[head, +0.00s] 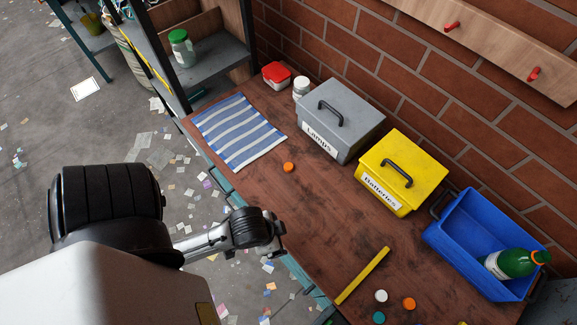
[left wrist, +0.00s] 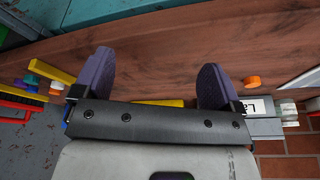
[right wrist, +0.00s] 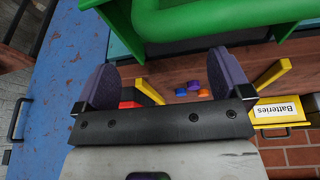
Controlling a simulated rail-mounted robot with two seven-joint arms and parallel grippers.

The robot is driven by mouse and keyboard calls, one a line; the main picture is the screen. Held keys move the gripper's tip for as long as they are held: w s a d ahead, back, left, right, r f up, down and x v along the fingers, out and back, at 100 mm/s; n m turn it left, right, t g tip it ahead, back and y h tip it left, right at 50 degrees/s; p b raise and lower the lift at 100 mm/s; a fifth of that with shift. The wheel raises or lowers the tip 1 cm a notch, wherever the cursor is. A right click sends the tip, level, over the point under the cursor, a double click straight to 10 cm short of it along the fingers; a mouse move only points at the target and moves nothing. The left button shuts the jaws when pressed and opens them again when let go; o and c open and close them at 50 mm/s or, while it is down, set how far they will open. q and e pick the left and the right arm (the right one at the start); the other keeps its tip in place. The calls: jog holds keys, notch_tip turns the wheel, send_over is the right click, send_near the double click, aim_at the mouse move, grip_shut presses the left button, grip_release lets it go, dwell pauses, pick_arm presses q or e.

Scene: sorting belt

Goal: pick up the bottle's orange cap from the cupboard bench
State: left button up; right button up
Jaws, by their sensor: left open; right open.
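A small orange cap (head: 288,167) lies on the brown bench, below the striped cloth and in front of the grey Lamps box. It also shows in the left wrist view (left wrist: 252,82), just right of the right finger. A second orange cap (head: 409,303) lies near the bench's lower end; I cannot tell which is the bottle's. An orange cap also shows in the right wrist view (right wrist: 204,93). My left gripper (left wrist: 155,75) is open and empty, its fingers wide apart above the bench. My right gripper (right wrist: 168,80) is open and empty. Neither gripper is clear in the head view.
A grey Lamps box (head: 340,115), a yellow Batteries box (head: 402,170) and a blue bin (head: 450,230) holding a green bottle (head: 516,263) line the wall. A yellow bar (head: 362,276), a white cap (head: 381,296) and a teal cap (head: 378,317) lie lower. Mid-bench is clear.

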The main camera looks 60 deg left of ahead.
dwell(0.3)
pick_arm(q)
jog(key=c, duration=0.5)
jog(key=shift+c, duration=0.3)
jog(key=shift+d, duration=0.1)
